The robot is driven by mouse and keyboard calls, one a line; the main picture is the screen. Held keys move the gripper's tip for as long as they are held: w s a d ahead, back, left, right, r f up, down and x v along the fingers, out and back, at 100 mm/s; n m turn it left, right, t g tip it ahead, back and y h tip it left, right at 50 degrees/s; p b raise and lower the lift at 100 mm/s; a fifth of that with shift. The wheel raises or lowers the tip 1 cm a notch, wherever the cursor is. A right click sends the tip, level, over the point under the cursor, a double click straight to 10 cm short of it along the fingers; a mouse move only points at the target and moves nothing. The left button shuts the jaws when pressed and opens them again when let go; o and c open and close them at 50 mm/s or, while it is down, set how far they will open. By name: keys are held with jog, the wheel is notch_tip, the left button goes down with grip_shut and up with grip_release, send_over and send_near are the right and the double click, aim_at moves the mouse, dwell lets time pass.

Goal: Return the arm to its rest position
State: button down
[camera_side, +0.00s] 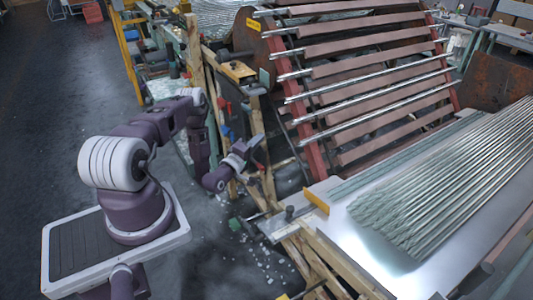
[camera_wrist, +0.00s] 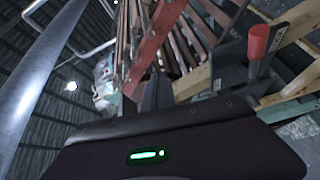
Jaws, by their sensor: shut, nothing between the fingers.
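My gripper (camera_side: 256,142) is at the end of my folded arm, left of the slatted rack. It points up and to the right, is shut and holds nothing. In the wrist view its dark fingers (camera_wrist: 156,90) are together at the middle. The slatted rack (camera_side: 375,51) has brown bars with shiny glass tubes (camera_side: 372,88) lying along several of them. A bundle of glass tubes (camera_side: 440,185) lies on the metal table (camera_side: 380,250) at the right. My gripper looks apart from all tubes.
Wooden posts and beams (camera_side: 194,52) stand close behind my arm and gripper. A red-handled clamp (camera_wrist: 258,41) shows at the right of the wrist view. A grey pipe (camera_wrist: 42,75) runs along its left. The floor (camera_side: 60,110) at the left is open; small shards lie below the table edge.

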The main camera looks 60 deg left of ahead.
jog(key=w+d+r+m+g+h, duration=0.2)
jog(key=w+d+r+m+h, duration=0.2)
jog(key=w+r+m, duration=0.65)
jog(key=s+d+r+m+g+h, duration=0.1)
jog(key=s+d+r+m+g, duration=0.1)
jog(key=d+r, duration=0.55)
jog(key=s+d+r+m+g+h, duration=0.1)
jog(key=d+r, duration=0.3)
jog(key=r, duration=0.6)
jog(key=s+d+r+m+g+h, duration=0.1)
jog(key=s+d+r+m+g, duration=0.1)
jog(key=s+d+r, duration=0.5)
jog(key=s+d+m+g, duration=0.1)
jog(key=s+d+m, duration=0.3)
jog(key=s, duration=0.7)
jog(key=s+d+m+g, duration=0.1)
jog(key=s+d, duration=0.2)
jog(key=s, duration=0.5)
jog(key=s+d+f+m+g+h, duration=0.1)
jog(key=s+d, duration=0.2)
jog(key=s, duration=0.5)
jog(key=shift+d+f+h, duration=0.15)
jog(key=shift+f+h, duration=0.15)
jog(key=shift+w, duration=0.1)
